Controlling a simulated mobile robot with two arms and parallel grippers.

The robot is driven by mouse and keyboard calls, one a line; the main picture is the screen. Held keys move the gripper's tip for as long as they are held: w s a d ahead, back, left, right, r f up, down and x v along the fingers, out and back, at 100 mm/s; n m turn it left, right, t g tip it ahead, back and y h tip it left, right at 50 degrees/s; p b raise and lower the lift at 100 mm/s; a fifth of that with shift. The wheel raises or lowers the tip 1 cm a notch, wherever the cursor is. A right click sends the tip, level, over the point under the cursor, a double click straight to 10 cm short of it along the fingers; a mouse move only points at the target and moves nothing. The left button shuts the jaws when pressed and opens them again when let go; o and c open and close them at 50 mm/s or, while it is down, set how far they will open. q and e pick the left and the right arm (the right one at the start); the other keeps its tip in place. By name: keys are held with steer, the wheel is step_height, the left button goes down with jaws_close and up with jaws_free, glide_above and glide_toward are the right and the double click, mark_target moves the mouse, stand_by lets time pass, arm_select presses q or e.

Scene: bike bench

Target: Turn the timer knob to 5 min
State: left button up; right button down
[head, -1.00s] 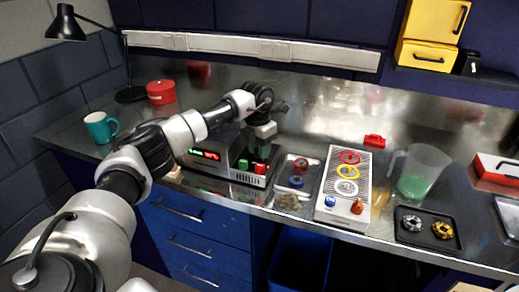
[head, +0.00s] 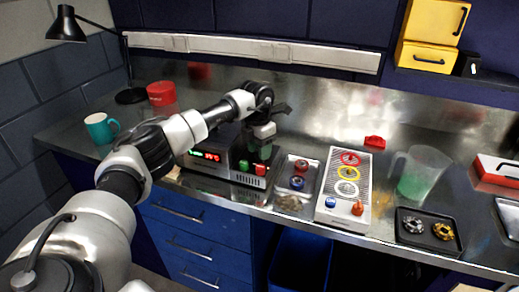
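The machine (head: 213,180) with a lit red and green display (head: 205,156) stands on the metal bench left of centre. A green button (head: 243,165) and a red button (head: 260,169) show on its front right. My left gripper (head: 262,148) points down over the machine's right part, just above and behind the buttons. The timer knob cannot be made out; the gripper and wrist may cover it. The fingers are small and dark here, so their opening does not show. My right gripper is not in view.
Right of the machine lie a metal tray (head: 284,179) with small parts and a board (head: 336,214) with coloured rings. A jug (head: 421,171) and a dark tray (head: 414,238) stand farther right. A teal mug (head: 99,128), red tin (head: 160,93) and lamp (head: 66,25) are at left.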

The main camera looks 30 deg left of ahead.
arm_select(q)
step_height(320, 180, up, 11)
steer(key=b, duration=0.1)
steer(key=shift+a+b, duration=0.3)
steer(key=shift+a, duration=0.05)
steer(key=shift+f, duration=0.25)
stand_by(0.4)
